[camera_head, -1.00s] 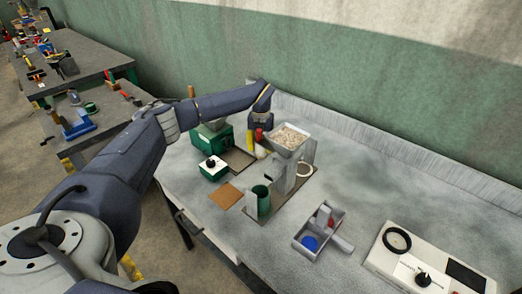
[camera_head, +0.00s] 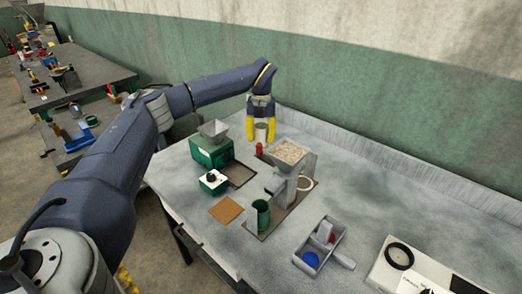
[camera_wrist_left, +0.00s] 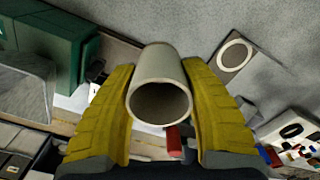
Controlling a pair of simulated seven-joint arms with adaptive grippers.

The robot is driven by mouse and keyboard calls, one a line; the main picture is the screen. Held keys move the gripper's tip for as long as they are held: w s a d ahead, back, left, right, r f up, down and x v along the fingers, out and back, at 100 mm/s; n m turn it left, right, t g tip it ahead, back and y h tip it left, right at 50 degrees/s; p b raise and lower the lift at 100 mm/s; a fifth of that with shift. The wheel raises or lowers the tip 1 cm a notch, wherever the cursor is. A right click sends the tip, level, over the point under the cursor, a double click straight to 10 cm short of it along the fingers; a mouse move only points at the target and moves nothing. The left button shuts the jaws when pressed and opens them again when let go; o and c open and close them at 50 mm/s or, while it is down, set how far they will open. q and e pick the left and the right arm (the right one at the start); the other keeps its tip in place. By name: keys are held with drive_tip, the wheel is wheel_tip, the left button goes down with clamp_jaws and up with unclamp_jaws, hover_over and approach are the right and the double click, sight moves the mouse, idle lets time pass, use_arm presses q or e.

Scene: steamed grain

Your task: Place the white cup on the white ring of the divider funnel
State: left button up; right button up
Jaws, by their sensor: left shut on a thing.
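My left gripper (camera_head: 261,133) is shut on the white cup (camera_head: 261,129), with a yellow finger on each side. It holds the cup in the air behind the divider funnel. In the left wrist view the off-white cup (camera_wrist_left: 158,72) lies between the fingers, with one open end facing the camera. The divider funnel (camera_head: 290,152) is a grey stand with a hopper of pale grain. Its white ring (camera_head: 306,184) lies low on the far right side, partly hidden by the stand, and looks empty. The ring also shows in the left wrist view (camera_wrist_left: 235,54), apart from the cup. My right gripper is not seen.
A red object (camera_head: 259,149) stands just below the gripper. A green machine (camera_head: 207,152) with a grey hopper is to the left. A green cup (camera_head: 261,213) stands in front of the funnel. A grey tray (camera_head: 320,243) is nearer.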

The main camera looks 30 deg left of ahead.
use_arm(q)
wheel_tip(320, 180, up, 7)
drive_tip(key=d+r+m, duration=0.3)
drive_tip(key=d+m, duration=0.1)
drive_tip(key=d, duration=1.3)
drive_tip(key=shift+w+d+f, duration=0.1)
drive_tip(key=shift+w+f, duration=0.05)
drive_tip(key=shift+f, duration=3.3)
drive_tip(key=shift+w+d+f, duration=0.15)
drive_tip(key=shift+w+f, duration=0.05)
drive_tip(key=shift+f, duration=3.3)
drive_tip(key=shift+w+d+f, duration=0.1)
drive_tip(key=shift+w+f, duration=0.05)
drive_tip(key=shift+f, duration=3.3)
drive_tip(key=shift+f, duration=0.2)
drive_tip(key=o, duration=1.3)
drive_tip(key=shift+c, duration=0.2)
drive_tip(key=shift+r, duration=0.15)
wheel_tip(320, 180, up, 12)
drive_tip(key=shift+s, duration=0.2)
